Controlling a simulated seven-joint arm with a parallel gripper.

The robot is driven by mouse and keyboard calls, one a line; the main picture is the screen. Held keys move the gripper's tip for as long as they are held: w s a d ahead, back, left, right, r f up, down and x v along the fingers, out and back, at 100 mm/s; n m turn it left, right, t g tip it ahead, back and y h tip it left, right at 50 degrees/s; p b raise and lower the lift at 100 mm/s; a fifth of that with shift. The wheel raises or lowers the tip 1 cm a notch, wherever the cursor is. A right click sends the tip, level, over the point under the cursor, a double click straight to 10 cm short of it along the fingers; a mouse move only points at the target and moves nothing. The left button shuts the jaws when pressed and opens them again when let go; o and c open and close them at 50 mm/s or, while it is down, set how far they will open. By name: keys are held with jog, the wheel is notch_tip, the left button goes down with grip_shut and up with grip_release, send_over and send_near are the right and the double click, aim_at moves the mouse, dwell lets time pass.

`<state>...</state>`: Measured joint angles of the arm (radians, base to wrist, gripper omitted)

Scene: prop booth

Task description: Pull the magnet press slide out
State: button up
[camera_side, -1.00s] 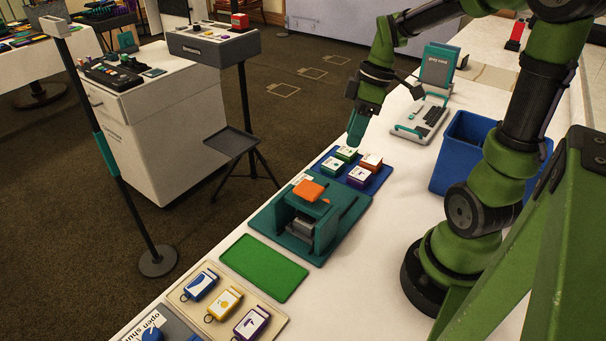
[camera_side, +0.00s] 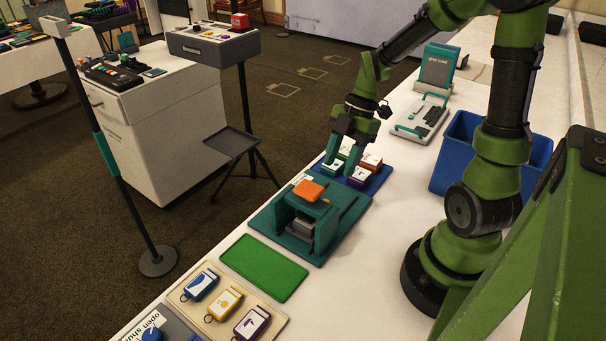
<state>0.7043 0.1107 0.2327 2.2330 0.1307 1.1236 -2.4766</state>
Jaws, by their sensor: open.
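The magnet press (camera_side: 314,238) is a teal frame on a teal base board, with an orange block (camera_side: 308,191) on top. A grey piece (camera_side: 300,228), which may be its slide, sits low inside the frame. My gripper (camera_side: 341,165) is open and points down over the blue tray (camera_side: 377,181) just behind the press. Its teal fingers are around or just above the small blocks there; I cannot tell whether they touch. The fingers partly hide the green-topped blocks.
A bare green mat (camera_side: 264,267) lies in front of the press. A beige tray (camera_side: 221,325) holds several tags. A blue bin (camera_side: 459,150) stands at the right.

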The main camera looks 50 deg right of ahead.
jog(key=x, duration=0.9)
jog(key=shift+f, duration=0.2)
jog(key=shift+w, duration=0.1)
jog(key=shift+c, duration=0.4)
grip_shut()
